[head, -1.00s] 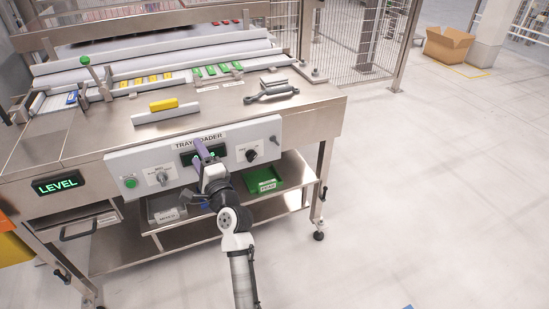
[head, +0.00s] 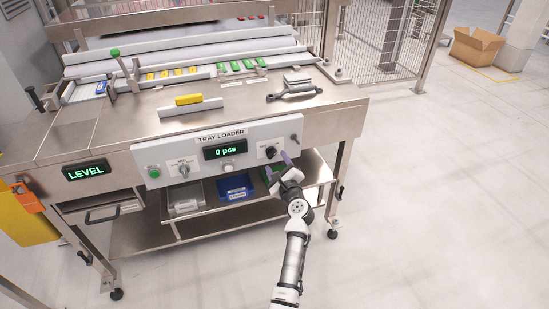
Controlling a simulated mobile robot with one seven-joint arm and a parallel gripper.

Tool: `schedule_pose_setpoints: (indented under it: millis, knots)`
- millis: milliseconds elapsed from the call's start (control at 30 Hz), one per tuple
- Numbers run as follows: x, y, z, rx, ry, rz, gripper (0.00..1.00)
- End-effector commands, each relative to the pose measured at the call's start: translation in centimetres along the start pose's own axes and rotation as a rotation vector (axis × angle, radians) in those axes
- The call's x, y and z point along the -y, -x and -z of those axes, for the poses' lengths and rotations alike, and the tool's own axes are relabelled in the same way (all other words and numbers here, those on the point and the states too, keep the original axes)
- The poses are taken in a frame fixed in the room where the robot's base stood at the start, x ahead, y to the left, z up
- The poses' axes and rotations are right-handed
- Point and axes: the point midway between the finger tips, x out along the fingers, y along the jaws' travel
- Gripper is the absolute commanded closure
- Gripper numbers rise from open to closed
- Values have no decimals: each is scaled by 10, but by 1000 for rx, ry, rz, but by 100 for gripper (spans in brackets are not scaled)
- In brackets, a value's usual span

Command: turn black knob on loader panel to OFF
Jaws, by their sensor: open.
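The loader panel (head: 232,147) is a pale box on the front of the steel table, labelled TRAY LOADER, with a green display reading "0 pcs". The black knob (head: 271,152) is on its right part, on a small dark-marked plate; its pointer setting is too small to read. My gripper (head: 285,161) is open and empty, just right of and below the knob in the picture, with its purple-grey fingers pointing up toward the panel. I cannot tell whether a finger touches the knob.
The panel also has a green button (head: 154,172), a grey knob (head: 184,170), a white knob (head: 228,167) and a small key-like switch (head: 294,138). Below stand a grey bin (head: 186,206) and a blue bin (head: 235,188).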

Motion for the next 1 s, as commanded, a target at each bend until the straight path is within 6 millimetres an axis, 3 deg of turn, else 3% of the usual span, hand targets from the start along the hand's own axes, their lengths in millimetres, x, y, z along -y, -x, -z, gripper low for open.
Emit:
schedule_pose_setpoints:
  millis: [200,633,967,1000]
  knots:
    - [0,-28,0,1,-2,1,42]
    - [0,-35,0,0,1,1,43]
    - [0,-35,0,0,1,1,86]
    - [0,-35,0,0,1,1,86]
